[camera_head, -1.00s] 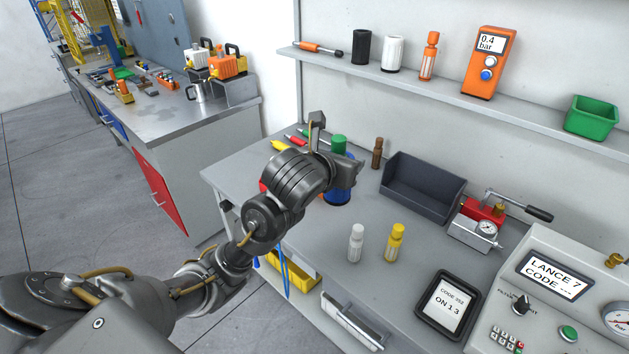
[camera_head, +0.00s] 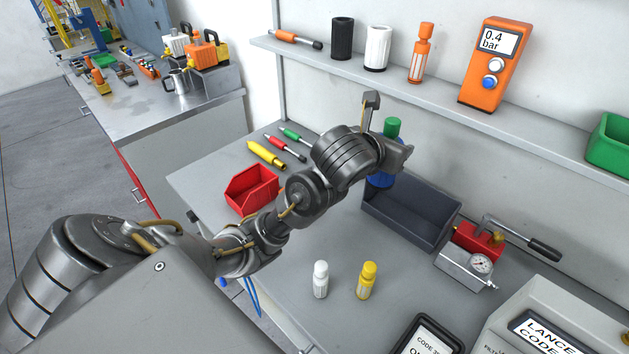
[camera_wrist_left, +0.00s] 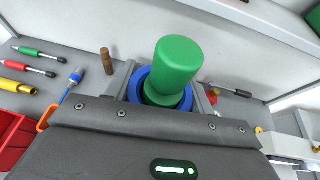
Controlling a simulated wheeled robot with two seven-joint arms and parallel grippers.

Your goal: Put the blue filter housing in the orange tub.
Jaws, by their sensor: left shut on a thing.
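The blue filter housing (camera_head: 380,180) has a green top (camera_head: 392,128). In the head view it is mostly hidden behind my left wrist, in front of the left end of the dark grey bin. My left gripper (camera_head: 396,160) is shut on it. In the left wrist view the blue rim (camera_wrist_left: 143,88) shows around the green top (camera_wrist_left: 178,65), between the two fingers. It seems held above the bench, but its underside is hidden. My right gripper is out of view.
A red bin (camera_head: 252,188) and pens lie left. White (camera_head: 320,280) and yellow (camera_head: 366,281) bottles stand in front. A green tub (camera_head: 612,145) is on the shelf.

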